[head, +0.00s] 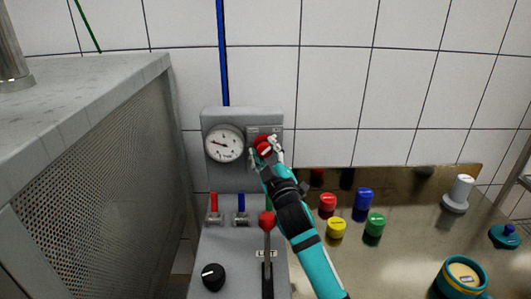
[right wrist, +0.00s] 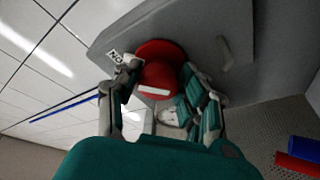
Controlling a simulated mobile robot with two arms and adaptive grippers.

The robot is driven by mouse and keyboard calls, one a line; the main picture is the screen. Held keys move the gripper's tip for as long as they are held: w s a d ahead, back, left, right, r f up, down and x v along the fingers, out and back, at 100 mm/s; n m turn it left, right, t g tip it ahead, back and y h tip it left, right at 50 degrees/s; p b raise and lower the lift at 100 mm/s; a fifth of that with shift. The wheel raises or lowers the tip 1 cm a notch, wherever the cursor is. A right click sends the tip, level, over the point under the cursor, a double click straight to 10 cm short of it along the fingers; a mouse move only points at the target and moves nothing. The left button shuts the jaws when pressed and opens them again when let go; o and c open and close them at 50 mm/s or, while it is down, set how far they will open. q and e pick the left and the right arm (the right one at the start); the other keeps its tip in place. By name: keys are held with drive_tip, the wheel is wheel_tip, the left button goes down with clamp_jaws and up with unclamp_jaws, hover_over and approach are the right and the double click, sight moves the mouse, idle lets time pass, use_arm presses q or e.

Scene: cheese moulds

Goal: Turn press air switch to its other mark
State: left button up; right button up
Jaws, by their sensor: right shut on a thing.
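The press air switch is a red round knob (head: 262,142) on the upright grey panel, right of the dial gauge. In the right wrist view the red knob (right wrist: 158,60) sits between my fingers, with a white line on its near side. A white label, seen at an angle and seeming to read "ON" or "NO", lies beside it. My right gripper (head: 268,152) is shut on the knob, with a finger on either side; it also shows in the right wrist view (right wrist: 157,80). In the head view the gripper hides part of the knob. My left gripper is not in view.
The gauge (head: 225,144) is close left of the knob. Below are a red switch (head: 214,204), a blue switch (head: 241,204), a black knob (head: 213,277) and a red-topped lever (head: 267,221) beside my right arm. Coloured caps, such as the yellow one (head: 337,228), stand right.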

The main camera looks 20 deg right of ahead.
drive_tip(key=shift+d+r, duration=0.15)
drive_tip(key=shift+r, duration=0.4)
drive_tip(key=o, duration=0.9)
drive_tip(key=shift+o, duration=1.1)
drive_tip(key=shift+w+f, duration=0.2)
drive_tip(key=shift+f, duration=0.15)
drive_tip(key=v, duration=0.7)
drive_tip(key=shift+s, duration=0.25)
drive_tip(key=shift+r, duration=0.1)
